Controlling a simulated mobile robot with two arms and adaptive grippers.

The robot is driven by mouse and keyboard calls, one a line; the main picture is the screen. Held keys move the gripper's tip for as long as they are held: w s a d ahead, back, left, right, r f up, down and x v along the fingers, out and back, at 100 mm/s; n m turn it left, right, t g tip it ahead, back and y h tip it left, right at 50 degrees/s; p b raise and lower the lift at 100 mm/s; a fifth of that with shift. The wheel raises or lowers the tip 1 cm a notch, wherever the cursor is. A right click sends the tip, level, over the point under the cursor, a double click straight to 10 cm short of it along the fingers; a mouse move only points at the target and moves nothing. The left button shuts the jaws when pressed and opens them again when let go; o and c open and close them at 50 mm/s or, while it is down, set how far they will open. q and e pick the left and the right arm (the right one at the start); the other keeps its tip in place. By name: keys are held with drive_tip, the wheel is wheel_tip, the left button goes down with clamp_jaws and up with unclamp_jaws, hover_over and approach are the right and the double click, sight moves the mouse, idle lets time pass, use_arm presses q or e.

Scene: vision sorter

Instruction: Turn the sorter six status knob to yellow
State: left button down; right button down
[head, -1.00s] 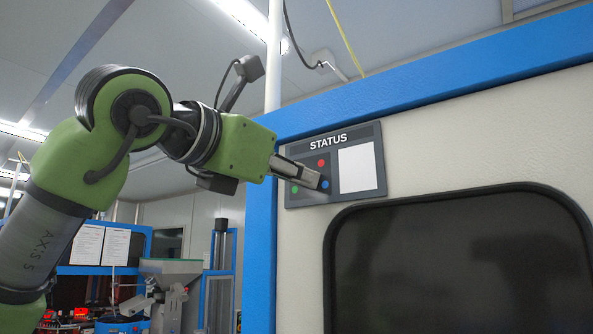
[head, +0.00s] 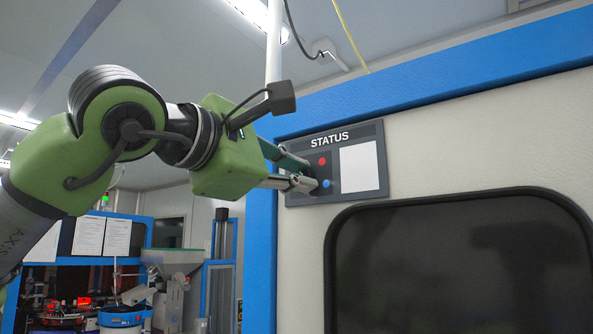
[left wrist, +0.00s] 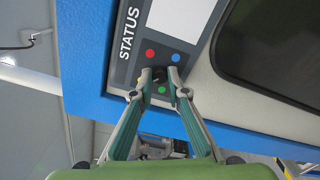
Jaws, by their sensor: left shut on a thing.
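The grey STATUS panel (head: 293,200) is on the upper left of the sorter's front, with a white label on its right. My left gripper (head: 312,180) is at the panel's colour dots, shut on the dark status knob. In the left wrist view my left gripper (left wrist: 157,77) has one finger on each side of the knob (left wrist: 159,73). A red dot (left wrist: 150,53), a blue dot (left wrist: 175,57) and a green dot (left wrist: 162,90) show around it. A yellowish spot is partly behind a fingertip. The knob's pointing direction cannot be made out. My right gripper is not in view.
The sorter's blue frame (head: 262,250) borders the panel on the left and above. A dark window (head: 460,265) lies below right of the panel. Other machines (head: 175,285) stand in the background at lower left. Open room lies left of the sorter.

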use_arm(q)
drive_tip(key=shift+m, duration=0.4)
drive_tip(key=c, duration=2)
unclamp_jaws()
drive_tip(key=shift+o, duration=0.2)
drive_tip(key=v, duration=1.2)
